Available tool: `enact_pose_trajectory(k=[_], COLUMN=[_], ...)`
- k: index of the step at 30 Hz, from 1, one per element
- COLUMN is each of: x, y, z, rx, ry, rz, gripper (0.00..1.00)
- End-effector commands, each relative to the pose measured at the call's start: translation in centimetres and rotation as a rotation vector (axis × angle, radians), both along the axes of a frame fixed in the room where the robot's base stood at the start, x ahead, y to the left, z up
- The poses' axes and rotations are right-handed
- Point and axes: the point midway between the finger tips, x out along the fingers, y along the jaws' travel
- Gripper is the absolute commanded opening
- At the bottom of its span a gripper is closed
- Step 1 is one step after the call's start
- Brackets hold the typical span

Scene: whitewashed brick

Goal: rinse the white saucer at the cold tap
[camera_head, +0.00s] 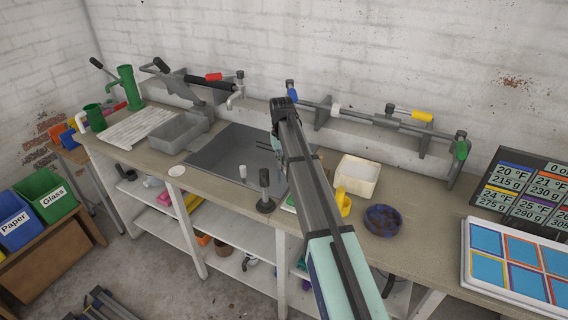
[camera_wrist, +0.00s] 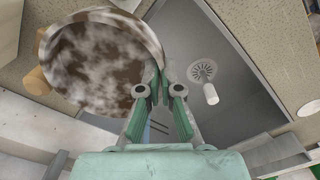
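In the wrist view my gripper (camera_wrist: 162,82) is shut on the rim of a round white saucer (camera_wrist: 100,62) heavily stained with brown. The saucer extends to the left of the fingers, near the sink. In the head view my arm hides the saucer and most of my gripper (camera_head: 275,143), which is over the right part of the grey sink (camera_head: 220,155). A grey spout (camera_head: 235,100) stands behind the sink, near a red-gripped lever (camera_head: 213,77). A blue-capped fitting (camera_head: 290,86) is further right, partly behind my arm. No running water is visible.
A white cylinder (camera_head: 243,172) stands in the sink near the drain (camera_wrist: 203,70). A small white disc (camera_head: 177,171) lies on the counter's front edge. A dark knobbed post (camera_head: 265,190), white tub (camera_head: 357,175), yellow jug (camera_head: 343,201) and blue bowl (camera_head: 382,220) stand on the counter.

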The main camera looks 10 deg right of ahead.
Motion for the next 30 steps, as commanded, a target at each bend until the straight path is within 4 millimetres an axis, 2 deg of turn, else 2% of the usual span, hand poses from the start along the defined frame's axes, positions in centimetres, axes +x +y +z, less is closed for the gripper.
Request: enact_pose_trajectory(k=[30], x=[8.8], y=[2.2], z=[-1.8], rx=[0.0], ry=[0.0], rz=[0.001], gripper=[0.0])
